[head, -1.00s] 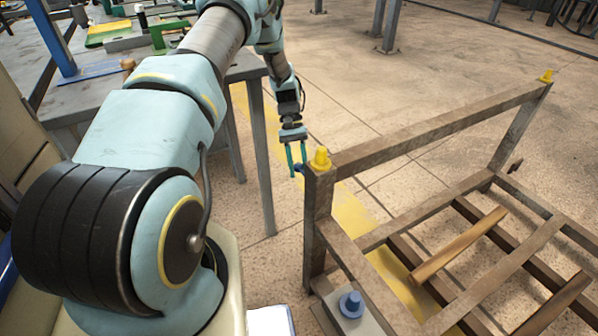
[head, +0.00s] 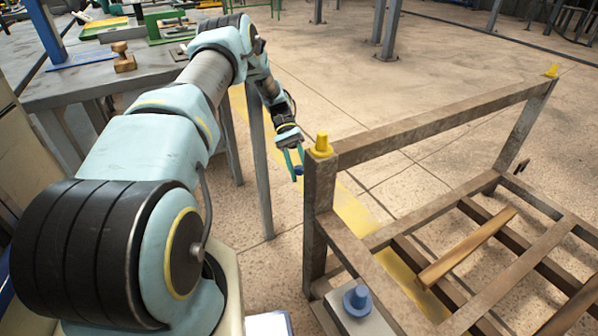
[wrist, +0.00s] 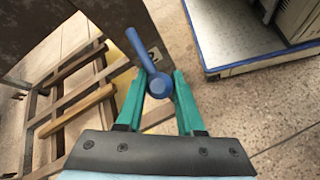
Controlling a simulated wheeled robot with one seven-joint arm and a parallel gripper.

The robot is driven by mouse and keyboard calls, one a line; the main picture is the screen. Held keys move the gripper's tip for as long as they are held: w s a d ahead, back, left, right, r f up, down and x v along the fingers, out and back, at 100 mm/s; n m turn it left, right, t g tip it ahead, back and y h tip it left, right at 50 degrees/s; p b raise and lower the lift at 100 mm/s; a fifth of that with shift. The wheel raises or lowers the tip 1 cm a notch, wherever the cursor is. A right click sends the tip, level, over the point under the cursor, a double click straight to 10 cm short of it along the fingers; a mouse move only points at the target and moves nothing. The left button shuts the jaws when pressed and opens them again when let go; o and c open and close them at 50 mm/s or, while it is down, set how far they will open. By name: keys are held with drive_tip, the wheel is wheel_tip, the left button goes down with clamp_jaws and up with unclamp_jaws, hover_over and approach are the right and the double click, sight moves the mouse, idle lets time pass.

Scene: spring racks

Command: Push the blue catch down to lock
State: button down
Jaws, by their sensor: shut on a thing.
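The blue catch (wrist: 136,45) is a short lever with a round knob, seen large in the wrist view at the rack's corner post. My gripper (wrist: 159,82) has green fingers on both sides of the knob and is shut on it. In the head view, my gripper (head: 296,168) is just left of the near corner post (head: 319,210), below its top. Only a small blue bit of the catch (head: 298,171) shows there between the fingertips. The catch's pivot is hard to make out.
The brown metal rack (head: 430,128) fills the right, with a yellow peg (head: 321,145) on the near post. A blue knob (head: 357,298) sits on a grey block at its base. A workbench (head: 110,82) stands behind my arm.

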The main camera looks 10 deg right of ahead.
drive_tip(key=shift+a+f, duration=0.1)
drive_tip(key=shift+a, duration=0.05)
drive_tip(key=c, duration=0.5)
unclamp_jaws()
drive_tip(key=shift+c, duration=0.2)
